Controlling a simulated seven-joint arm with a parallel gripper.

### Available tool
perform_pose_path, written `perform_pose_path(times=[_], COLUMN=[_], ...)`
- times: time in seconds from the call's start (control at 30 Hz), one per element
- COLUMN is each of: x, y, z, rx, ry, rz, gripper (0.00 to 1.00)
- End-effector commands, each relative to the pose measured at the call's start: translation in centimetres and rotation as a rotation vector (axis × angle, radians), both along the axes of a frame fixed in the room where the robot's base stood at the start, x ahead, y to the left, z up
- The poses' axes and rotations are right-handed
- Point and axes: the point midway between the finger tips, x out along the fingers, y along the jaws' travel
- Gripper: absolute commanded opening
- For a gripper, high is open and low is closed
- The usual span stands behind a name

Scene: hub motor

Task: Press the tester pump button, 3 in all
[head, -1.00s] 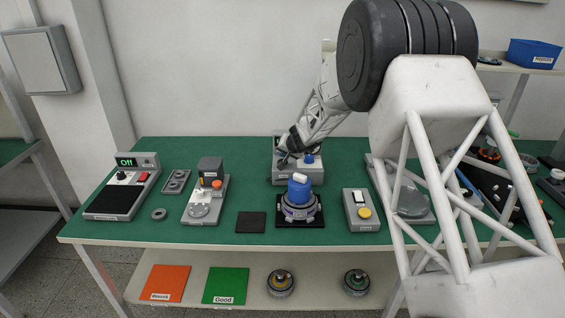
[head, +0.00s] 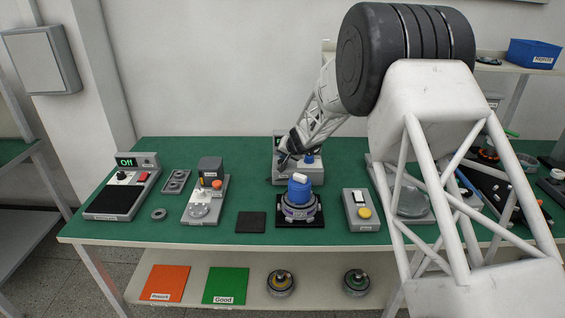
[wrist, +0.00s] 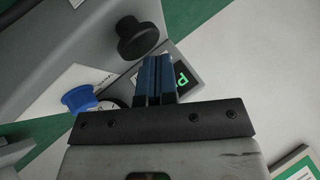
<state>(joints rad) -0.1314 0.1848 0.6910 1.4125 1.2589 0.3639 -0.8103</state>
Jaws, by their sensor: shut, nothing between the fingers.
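The tester (head: 312,178) is a grey unit at the back middle of the green table, partly hidden by my arm. A blue button (head: 309,159) on it matches the blue button (wrist: 80,98) at the left of the wrist view. In the head view my gripper (head: 284,160) is left of the button.
In front of the tester, a blue and white piece (head: 299,190) sits on a round motor. A grey box with a yellow button (head: 364,213) is to the right. A grey unit with an orange knob (head: 216,184) is to the left, near a dark pad (head: 251,222).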

Motion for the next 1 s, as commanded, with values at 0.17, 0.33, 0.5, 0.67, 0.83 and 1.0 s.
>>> perform_pose_path(times=[0.17, 0.33, 0.5, 0.67, 0.83, 1.0], x=[0.00, 0.01, 0.00, 0.00, 0.00, -0.01], y=[0.00, 0.01, 0.01, 0.00, 0.00, 0.00], z=[-0.08, -0.21, -0.35, -0.49, -0.65, -0.81], rx=[0.000, 0.000, 0.000, 0.000, 0.000, 0.000], ry=[0.000, 0.000, 0.000, 0.000, 0.000, 0.000], rz=[0.000, 0.000, 0.000, 0.000, 0.000, 0.000], gripper=[0.00, 0.00, 0.00, 0.00, 0.00, 0.00])
